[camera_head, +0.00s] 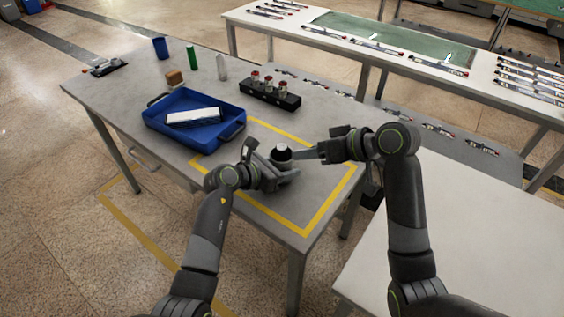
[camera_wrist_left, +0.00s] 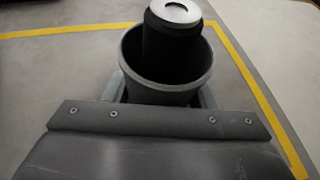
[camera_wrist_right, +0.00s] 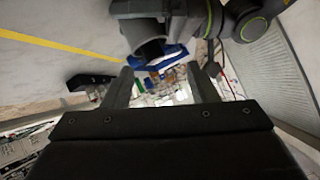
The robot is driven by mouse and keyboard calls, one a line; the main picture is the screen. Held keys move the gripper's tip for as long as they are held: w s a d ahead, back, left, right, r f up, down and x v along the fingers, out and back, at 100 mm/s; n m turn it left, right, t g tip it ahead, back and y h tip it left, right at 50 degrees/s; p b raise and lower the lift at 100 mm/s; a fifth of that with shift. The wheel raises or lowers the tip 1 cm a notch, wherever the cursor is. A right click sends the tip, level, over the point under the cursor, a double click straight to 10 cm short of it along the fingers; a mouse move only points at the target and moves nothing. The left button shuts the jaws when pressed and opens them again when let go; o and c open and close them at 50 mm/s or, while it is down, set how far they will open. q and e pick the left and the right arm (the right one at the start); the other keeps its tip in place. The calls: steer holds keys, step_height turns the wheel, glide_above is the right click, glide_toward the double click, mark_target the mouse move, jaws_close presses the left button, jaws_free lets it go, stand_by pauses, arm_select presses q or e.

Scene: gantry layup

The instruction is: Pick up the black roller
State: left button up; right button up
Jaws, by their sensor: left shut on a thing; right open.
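A black roller with a silver end (camera_wrist_left: 172,40) stands in a grey cup (camera_wrist_left: 170,96) in the left wrist view. The roller's lower part is hidden inside the cup. In the head view the roller (camera_head: 281,149) shows as a dark top with a pale end, over the yellow-taped area. My left gripper (camera_head: 280,175) is shut on the cup, its fingers at the cup's sides. My right gripper (camera_head: 306,154) is just right of the roller; in its wrist view its fingers (camera_wrist_right: 163,88) are apart with nothing between them.
A blue tray (camera_head: 234,130) with a white block (camera_head: 193,117) lies left of the cup. A black rack (camera_head: 270,94) stands behind. A blue cup (camera_head: 161,48), green bottle (camera_head: 193,62), pale bottle (camera_head: 222,67) and brown block (camera_head: 174,77) stand farther back. The taped area's front is clear.

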mark_target(288, 150)
steer(key=d+f+m+t+y, duration=0.1)
steer(key=d+f+m+y, duration=0.15)
steer(key=m, duration=1.25)
steer(key=d+f+m+t+y, duration=0.15)
steer(key=m+y, duration=0.25)
steer(key=m, duration=1.1)
steer(key=shift+f+x, duration=0.15)
steer(key=shift+x, duration=2.95)
steer(key=shift+f+x, duration=0.1)
steer(key=shift+x, duration=3.05)
steer(key=shift+w+d, duration=0.15)
jaws_close()
